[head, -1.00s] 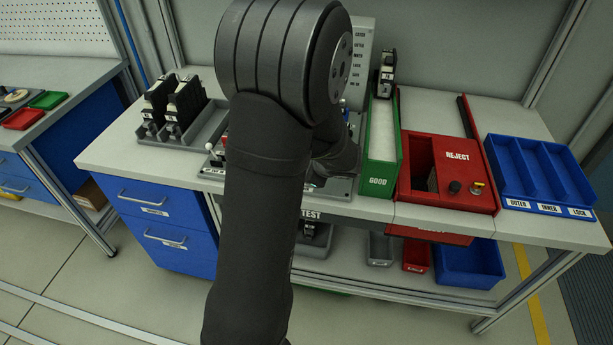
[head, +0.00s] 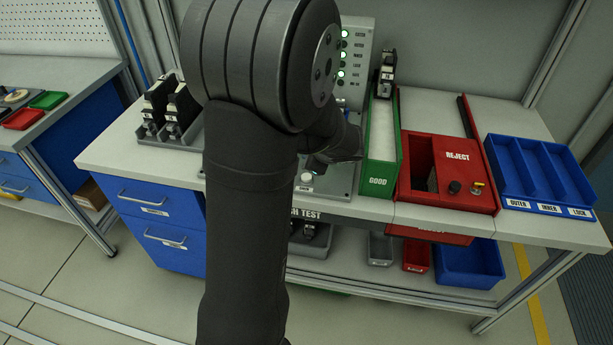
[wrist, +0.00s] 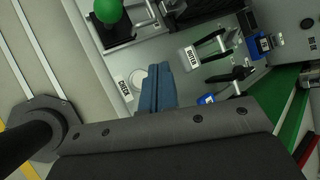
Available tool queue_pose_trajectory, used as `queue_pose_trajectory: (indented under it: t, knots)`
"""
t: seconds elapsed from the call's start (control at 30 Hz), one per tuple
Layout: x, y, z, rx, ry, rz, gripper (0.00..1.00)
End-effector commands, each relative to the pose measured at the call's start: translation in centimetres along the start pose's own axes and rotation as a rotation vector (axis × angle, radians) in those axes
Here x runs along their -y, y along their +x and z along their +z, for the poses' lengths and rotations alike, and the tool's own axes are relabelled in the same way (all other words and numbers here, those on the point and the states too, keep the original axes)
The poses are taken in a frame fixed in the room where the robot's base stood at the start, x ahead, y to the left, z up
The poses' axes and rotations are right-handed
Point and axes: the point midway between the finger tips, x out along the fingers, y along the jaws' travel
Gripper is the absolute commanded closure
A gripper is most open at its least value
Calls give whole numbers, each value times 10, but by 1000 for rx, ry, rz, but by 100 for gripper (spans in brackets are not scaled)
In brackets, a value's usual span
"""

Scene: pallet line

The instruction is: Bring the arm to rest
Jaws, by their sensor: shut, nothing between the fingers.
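My gripper (wrist: 157,88) shows in the wrist view as two blue-grey fingers pressed together, with nothing between them. The fingers appear above the test station's grey plate (wrist: 135,58), beside the white round button marked CHECK (wrist: 138,80); I cannot tell the exact gap. In the head view my black arm fills the middle and hides much of the test station. The white button (head: 307,178) shows there just right of my arm, below my wrist. The indicator panel (head: 362,55) behind has several green lights lit.
The green GOOD tray (head: 378,182) stands close right of my wrist, with a black-and-white device at its far end. The red REJECT box (head: 453,200) and blue three-slot bin (head: 540,205) are further right. A grey rack (head: 190,138) with black devices is left.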

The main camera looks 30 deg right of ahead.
Motion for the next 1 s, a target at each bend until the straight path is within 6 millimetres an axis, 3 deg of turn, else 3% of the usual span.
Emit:
queue_pose_trajectory:
  t: [0.37,0.7,1.0]
  knots:
    - [-11,15,-11,0,3,3,100]
    - [15,-20,14,0,-3,-3,100]
    - [19,-26,19,0,-2,1,100]
